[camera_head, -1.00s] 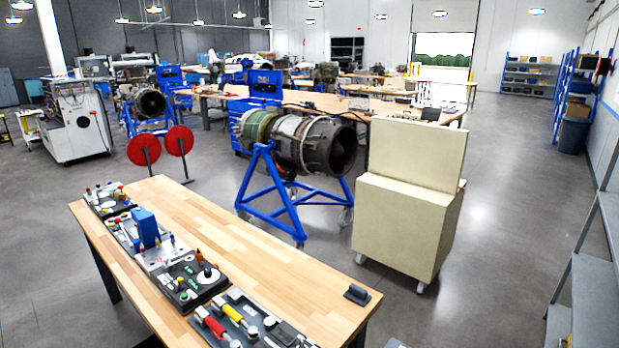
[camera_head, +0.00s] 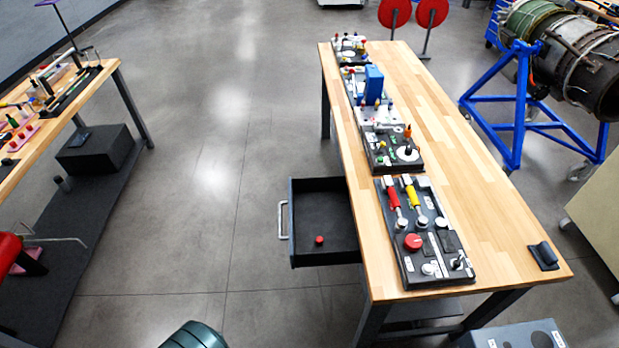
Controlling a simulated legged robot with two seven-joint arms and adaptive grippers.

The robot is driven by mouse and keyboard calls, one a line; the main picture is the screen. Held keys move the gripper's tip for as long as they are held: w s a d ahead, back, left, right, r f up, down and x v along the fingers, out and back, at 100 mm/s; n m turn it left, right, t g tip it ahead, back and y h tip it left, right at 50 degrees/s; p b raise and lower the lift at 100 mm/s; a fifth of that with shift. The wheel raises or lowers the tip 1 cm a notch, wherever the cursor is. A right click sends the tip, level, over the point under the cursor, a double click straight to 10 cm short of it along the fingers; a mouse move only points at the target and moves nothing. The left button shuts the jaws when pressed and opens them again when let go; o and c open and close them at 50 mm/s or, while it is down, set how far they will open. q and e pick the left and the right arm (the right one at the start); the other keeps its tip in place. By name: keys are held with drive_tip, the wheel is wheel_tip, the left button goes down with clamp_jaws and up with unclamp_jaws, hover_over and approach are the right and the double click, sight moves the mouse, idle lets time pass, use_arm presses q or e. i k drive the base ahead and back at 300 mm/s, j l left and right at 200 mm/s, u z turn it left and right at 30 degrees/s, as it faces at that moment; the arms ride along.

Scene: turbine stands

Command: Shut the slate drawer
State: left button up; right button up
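The slate drawer (camera_head: 335,232) stands open from the left side of the wooden workbench (camera_head: 455,165). It is dark grey, with a pale bar handle (camera_head: 284,220) on its left front face. A small red object (camera_head: 319,240) lies inside on the drawer floor. Neither of my grippers shows in the head view, so I cannot tell their state or how far they are from the drawer.
Control panels with levers and knobs (camera_head: 425,235) line the bench's left edge. Open grey floor (camera_head: 215,180) lies left of the drawer. Another bench (camera_head: 100,80) stands at the left. A dark green rounded object (camera_head: 195,335) shows at the bottom edge. A blue engine stand (camera_head: 520,110) is at the right.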

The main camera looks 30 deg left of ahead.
sight(319, 206)
drive_tip(key=k+j+u, duration=0.25)
drive_tip(key=j+u, duration=0.25)
drive_tip(key=j, duration=0.15)
drive_tip(key=k+j+u, duration=0.1)
drive_tip(key=j+u, duration=0.15)
drive_tip(key=i+j+z, duration=0.25)
drive_tip(key=i+j, duration=0.2)
drive_tip(key=i+j+z, duration=0.3)
drive_tip(key=i+j, duration=0.2)
